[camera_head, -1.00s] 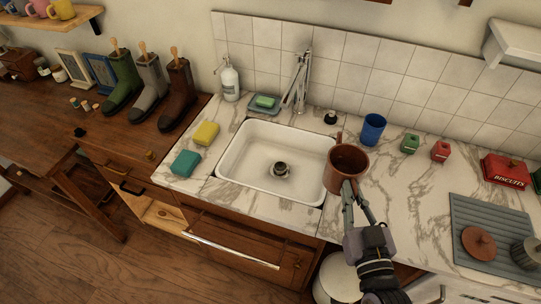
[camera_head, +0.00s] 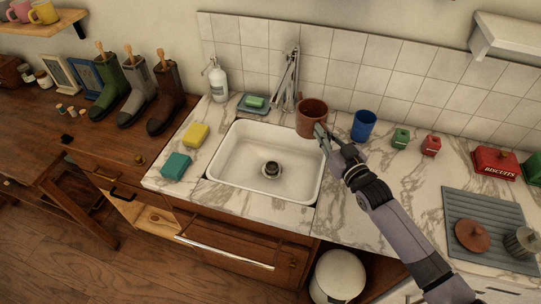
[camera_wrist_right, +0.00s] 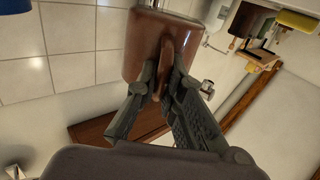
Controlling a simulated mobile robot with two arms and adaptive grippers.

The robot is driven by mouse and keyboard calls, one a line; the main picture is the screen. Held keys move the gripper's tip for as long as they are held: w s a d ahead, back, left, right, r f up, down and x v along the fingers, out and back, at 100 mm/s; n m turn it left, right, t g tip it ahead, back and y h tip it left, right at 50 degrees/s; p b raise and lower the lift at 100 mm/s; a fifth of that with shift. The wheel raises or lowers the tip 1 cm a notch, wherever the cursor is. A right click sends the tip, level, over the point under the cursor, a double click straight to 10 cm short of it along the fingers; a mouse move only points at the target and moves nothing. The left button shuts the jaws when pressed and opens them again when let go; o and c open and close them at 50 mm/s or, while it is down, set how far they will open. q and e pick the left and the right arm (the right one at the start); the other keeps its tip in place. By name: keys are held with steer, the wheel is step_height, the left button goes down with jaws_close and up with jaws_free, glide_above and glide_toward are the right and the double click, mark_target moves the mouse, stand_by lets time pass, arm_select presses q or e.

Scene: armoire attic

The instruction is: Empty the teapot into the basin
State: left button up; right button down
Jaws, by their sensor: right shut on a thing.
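A brown teapot (camera_head: 311,115) with an open top is held in my right gripper (camera_head: 325,138), above the back right corner of the basin. In the right wrist view the fingers of my right gripper (camera_wrist_right: 165,95) are shut on the handle of the teapot (camera_wrist_right: 150,45). The teapot looks about upright in the head view; its contents cannot be made out. The white basin (camera_head: 228,165) is set in the marble counter, with a dark drain fitting in its middle. My left gripper is not in view.
A faucet (camera_head: 288,80) rises behind the basin, close to the teapot. A blue cup (camera_head: 363,125) stands to the right. A yellow sponge (camera_head: 195,135) and a teal sponge (camera_head: 176,166) lie left of the basin. A brown lid (camera_head: 473,235) lies on a grey mat (camera_head: 460,205).

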steer(key=shift+w+d+r, duration=0.2)
steer(key=shift+w+d, duration=0.05)
steer(key=shift+w, duration=0.1)
steer(key=shift+s+a, duration=0.1)
steer(key=shift+a, duration=0.05)
steer(key=shift+a+f+n, duration=0.1)
steer(key=shift+n, duration=0.3)
steer(key=shift+s+a+f+n+b, duration=0.3)
steer(key=shift+a+n+b, duration=0.15)
steer(key=shift+n, duration=0.25)
steer(key=shift+s+a+f+n+b, duration=0.15)
steer(key=shift+a+f+n+b, duration=0.2)
steer(key=shift+n, duration=0.35)
steer(key=a+f+n+b, duration=0.1)
steer(key=n+b, duration=0.1)
steer(key=n, duration=0.1)
steer(key=s+a+f+n+b, duration=0.1)
steer(key=n+b, duration=0.1)
steer(key=a+f+n+b, duration=0.1)
steer(key=a+n+b, duration=0.1)
steer(key=n+b, duration=0.1)
steer(key=shift+s+f+n, duration=0.15)
steer(key=shift+s+n, duration=0.05)
steer(key=shift+n, duration=0.1)
